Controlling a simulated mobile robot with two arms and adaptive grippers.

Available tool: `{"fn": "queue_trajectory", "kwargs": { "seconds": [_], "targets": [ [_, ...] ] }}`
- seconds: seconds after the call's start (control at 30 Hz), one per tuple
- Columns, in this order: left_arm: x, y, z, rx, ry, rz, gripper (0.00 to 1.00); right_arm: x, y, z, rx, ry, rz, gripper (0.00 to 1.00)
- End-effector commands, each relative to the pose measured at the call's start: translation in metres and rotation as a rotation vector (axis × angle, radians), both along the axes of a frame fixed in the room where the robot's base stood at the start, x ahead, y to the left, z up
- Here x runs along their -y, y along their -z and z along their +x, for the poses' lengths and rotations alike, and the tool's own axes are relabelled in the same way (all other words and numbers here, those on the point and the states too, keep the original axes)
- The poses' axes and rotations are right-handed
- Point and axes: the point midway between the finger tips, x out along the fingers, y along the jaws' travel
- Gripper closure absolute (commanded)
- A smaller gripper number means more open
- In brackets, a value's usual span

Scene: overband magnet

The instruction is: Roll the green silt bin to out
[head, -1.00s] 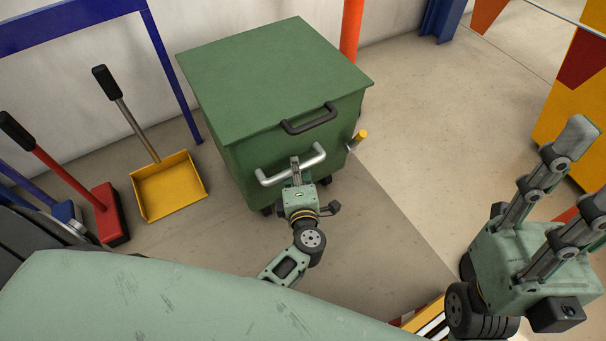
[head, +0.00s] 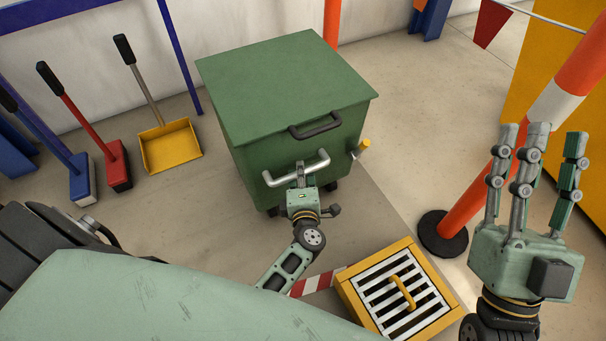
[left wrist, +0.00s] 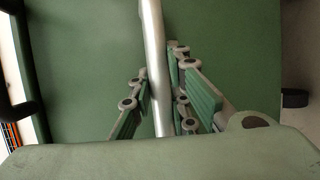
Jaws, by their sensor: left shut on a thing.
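The green silt bin (head: 285,95) stands upright on castors in the middle of the head view, its lid closed. A black handle (head: 315,125) sits at the lid's front edge, and a silver push bar (head: 272,180) is on the front face below it. My left gripper (head: 301,172) is shut on the silver bar. In the left wrist view the bar (left wrist: 154,60) runs between the gripper's fingers (left wrist: 158,110), with the green bin wall behind. My right gripper (head: 536,155) is raised at the right, fingers spread and empty, away from the bin.
A yellow-framed drain grate (head: 350,286) lies on the floor at front right. An orange-white post (head: 472,195) on a black base stands right of the bin. A yellow dustpan (head: 170,147) and brushes (head: 117,172) stand left by a blue frame (head: 182,60). Floor between bin and post is clear.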

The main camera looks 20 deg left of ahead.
Motion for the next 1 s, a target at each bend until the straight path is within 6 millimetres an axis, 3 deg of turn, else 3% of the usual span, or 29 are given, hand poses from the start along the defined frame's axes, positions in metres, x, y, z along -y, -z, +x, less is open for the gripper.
{"fn": "queue_trajectory", "kwargs": {
  "seconds": [0.37, 0.4, 0.6, 1.0],
  "targets": [
    [0.0044, 0.0002, -0.0011, 0.001, 0.002, -0.008, 1.00, -0.0001, 0.0006, 0.0011, -0.007, 0.001, -0.003, 0.60],
    [0.0047, 0.0004, -0.0012, 0.001, 0.002, -0.008, 0.83, -0.0001, 0.0005, 0.0011, -0.007, 0.001, -0.003, 0.60],
    [0.0037, 0.0004, -0.0012, 0.000, 0.002, -0.005, 0.66, 0.0000, 0.0004, 0.0010, -0.005, 0.001, -0.002, 0.60],
    [0.0048, 0.0002, -0.0057, -0.001, 0.001, -0.003, 0.65, -0.0006, 0.0009, 0.0005, -0.007, -0.001, -0.001, 0.60]
  ]
}}
